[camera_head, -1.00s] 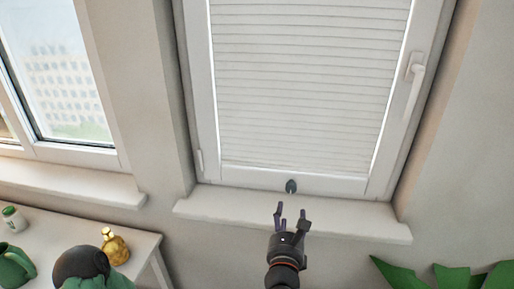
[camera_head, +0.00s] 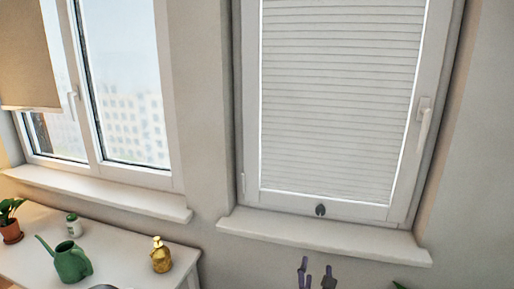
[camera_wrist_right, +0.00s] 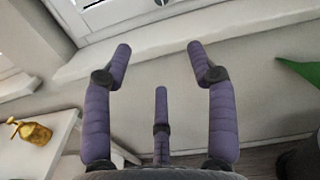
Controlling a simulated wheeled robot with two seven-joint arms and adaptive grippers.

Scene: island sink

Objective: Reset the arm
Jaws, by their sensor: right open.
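My right gripper (camera_head: 315,273) shows at the bottom edge of the head view, with only its upper fingers in sight. In the right wrist view its purple fingers (camera_wrist_right: 155,62) are spread apart with nothing between them. It is in front of the wall below the sill of the window with the blind (camera_head: 340,100). A small dark round thing (camera_head: 320,210) is at the foot of that window frame. My left gripper is not in view.
A white table (camera_head: 120,240) at lower left holds a green watering can (camera_head: 71,260), a gold bottle (camera_head: 160,256), a small white jar (camera_head: 74,226) and a potted plant (camera_head: 11,228). A window sill (camera_head: 325,236) juts from the wall. Green leaves (camera_wrist_right: 301,72) are at the right.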

